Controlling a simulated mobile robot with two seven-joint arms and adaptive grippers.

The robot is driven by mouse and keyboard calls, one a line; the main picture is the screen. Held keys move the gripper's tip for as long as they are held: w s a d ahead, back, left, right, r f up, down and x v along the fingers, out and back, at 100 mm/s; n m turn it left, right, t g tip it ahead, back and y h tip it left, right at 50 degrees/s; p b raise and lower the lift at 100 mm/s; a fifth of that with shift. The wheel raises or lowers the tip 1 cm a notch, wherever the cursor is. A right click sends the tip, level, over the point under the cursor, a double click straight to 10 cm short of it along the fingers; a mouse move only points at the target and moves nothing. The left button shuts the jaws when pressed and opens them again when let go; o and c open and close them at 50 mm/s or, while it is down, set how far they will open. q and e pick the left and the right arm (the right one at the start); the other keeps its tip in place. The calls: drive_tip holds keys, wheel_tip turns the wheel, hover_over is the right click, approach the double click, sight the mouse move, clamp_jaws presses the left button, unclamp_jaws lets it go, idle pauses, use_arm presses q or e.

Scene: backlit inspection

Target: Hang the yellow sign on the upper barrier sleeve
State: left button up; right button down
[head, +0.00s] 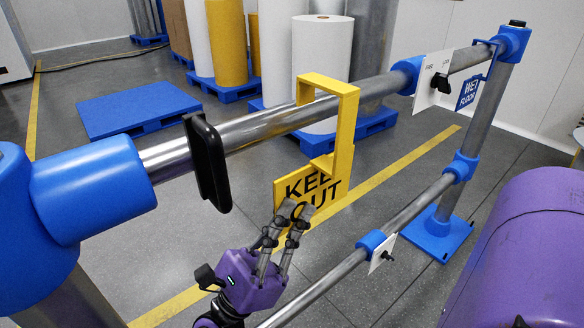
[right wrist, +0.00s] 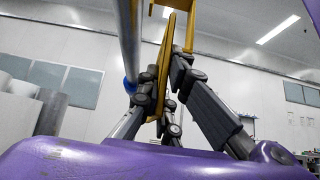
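The yellow sign (head: 315,188) reads KEEP OUT and hangs below a square yellow hook (head: 345,128). In the head view the hook straddles the upper steel rail (head: 262,126), one leg in front and one behind. I cannot tell whether its top bar touches the rail. My right gripper (head: 291,217) has its fingers at the sign's lower edge. In the right wrist view the yellow plate (right wrist: 162,75) stands between the fingers (right wrist: 168,90), which close on it. A blue sleeve (head: 408,72) sits farther along the upper rail. My left gripper is not in view.
A black paddle-shaped piece (head: 207,163) stands on the upper rail, left of the hook. A white tag (head: 430,80) and a blue WET FLOOR sign (head: 470,90) are farther right. The lower rail (head: 413,208) has a blue collar (head: 371,243). Blue pallets (head: 135,108) lie behind.

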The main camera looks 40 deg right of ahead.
drive_tip(key=shift+s, duration=1.6)
drive_tip(key=shift+a, duration=0.1)
